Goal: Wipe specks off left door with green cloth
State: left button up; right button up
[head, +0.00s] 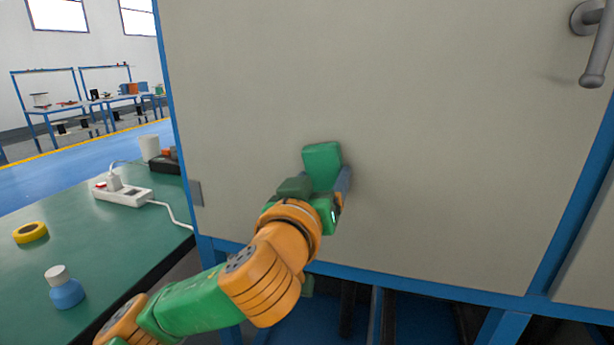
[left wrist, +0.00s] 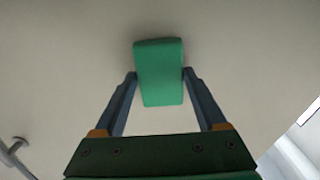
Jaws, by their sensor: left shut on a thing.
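The left door (head: 420,130) is a large pale grey panel with a blue frame. I see no clear specks on it in either view. The green cloth (head: 322,166) is a folded block at the lower middle of the door, against or very close to the surface. My left gripper (head: 338,190) is shut on the cloth. In the left wrist view the cloth (left wrist: 160,75) sits between the two fingers of the gripper (left wrist: 160,78), with the door (left wrist: 250,50) behind it. My right gripper is in neither view.
A grey door handle (head: 595,40) sticks out at the upper right. A green table (head: 110,235) at the left holds a white power strip (head: 122,192), yellow tape (head: 30,232) and a blue bottle (head: 65,288). The door surface around the cloth is clear.

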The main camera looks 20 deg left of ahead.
pick_arm(q)
jog(key=shift+w, duration=0.15)
jog(key=a, duration=0.4)
jog(key=shift+r, duration=0.1)
jog(key=s+b, duration=0.3)
jog(key=s, duration=0.5)
jog(key=shift+s+a, duration=0.2)
jog(key=shift+s, duration=0.1)
dwell(0.3)
